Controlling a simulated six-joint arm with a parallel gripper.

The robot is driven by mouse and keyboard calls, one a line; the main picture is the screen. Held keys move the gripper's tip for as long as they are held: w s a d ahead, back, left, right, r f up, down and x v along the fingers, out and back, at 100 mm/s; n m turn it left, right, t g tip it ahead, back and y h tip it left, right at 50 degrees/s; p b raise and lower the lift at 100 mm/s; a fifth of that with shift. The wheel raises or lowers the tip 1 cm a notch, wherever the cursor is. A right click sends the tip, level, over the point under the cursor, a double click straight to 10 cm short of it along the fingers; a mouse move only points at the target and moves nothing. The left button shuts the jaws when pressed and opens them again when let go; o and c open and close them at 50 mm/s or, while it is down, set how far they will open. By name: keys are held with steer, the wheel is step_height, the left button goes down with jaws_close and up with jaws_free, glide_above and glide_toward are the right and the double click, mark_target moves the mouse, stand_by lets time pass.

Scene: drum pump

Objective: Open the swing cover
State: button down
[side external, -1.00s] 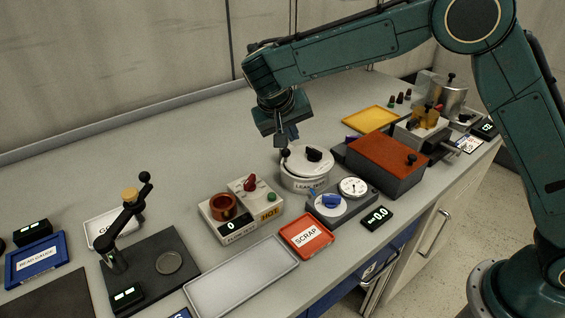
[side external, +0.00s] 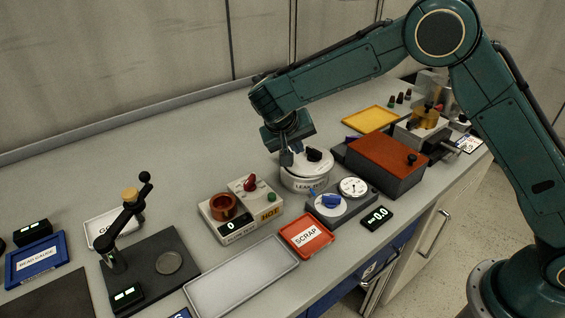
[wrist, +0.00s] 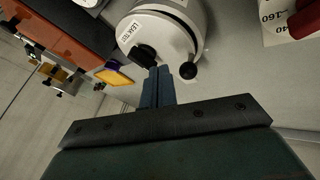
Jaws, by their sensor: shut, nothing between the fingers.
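The white round leak test pot (side external: 305,183) carries a flat white swing cover (side external: 322,168) with a black knob (side external: 314,155) on top. In the wrist view the cover (wrist: 165,33) lies over the pot, with a dark line along its rim. A black ball handle (wrist: 188,70) stands at the cover's edge there; my gripper hides it in the side view. My gripper (side external: 286,161) is shut and empty, low at the left edge of the cover. In the wrist view its fingertips (wrist: 158,70) are between the knob and the ball; I cannot tell if they touch.
A red-topped grey box (side external: 385,162) stands right of the pot. A gauge unit with a blue knob (side external: 330,201) is in front, and the heater block marked HOT (side external: 242,210) is at the front left. The bench behind and left of the pot is clear.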

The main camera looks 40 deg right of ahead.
mark_target(311, 148)
steer(key=shift+x, duration=2.2)
steer(key=shift+s+d+n+t, duration=0.1)
steer(key=shift+d+n+t, duration=0.2)
steer(key=shift+d+n, duration=0.3)
steer(key=shift+d+n+t+y, duration=0.65)
steer(key=shift+d+n, duration=0.45)
steer(key=shift+n, duration=0.2)
steer(key=d+n, duration=0.1)
steer(key=w+d+n+t+y, duration=0.1)
steer(key=n, duration=0.1)
steer(key=shift+d+t+y, duration=0.25)
steer(key=shift+d, duration=0.15)
steer(key=w+d+n+y, duration=0.1)
steer(key=n, duration=0.1)
steer(key=w+d+n+y, duration=0.1)
steer(key=n, duration=0.1)
steer(key=shift+w+d+n+t, duration=0.1)
steer(key=shift+d+n+t, duration=0.2)
steer(key=shift+d+t, duration=0.1)
steer(key=w+n+y, duration=0.1)
steer(key=d+n, duration=0.1)
steer(key=shift+w+n+y, duration=0.4)
steer(key=shift+w+d, duration=0.15)
steer(key=shift+w, duration=0.3)
steer(key=shift+r, duration=0.15)
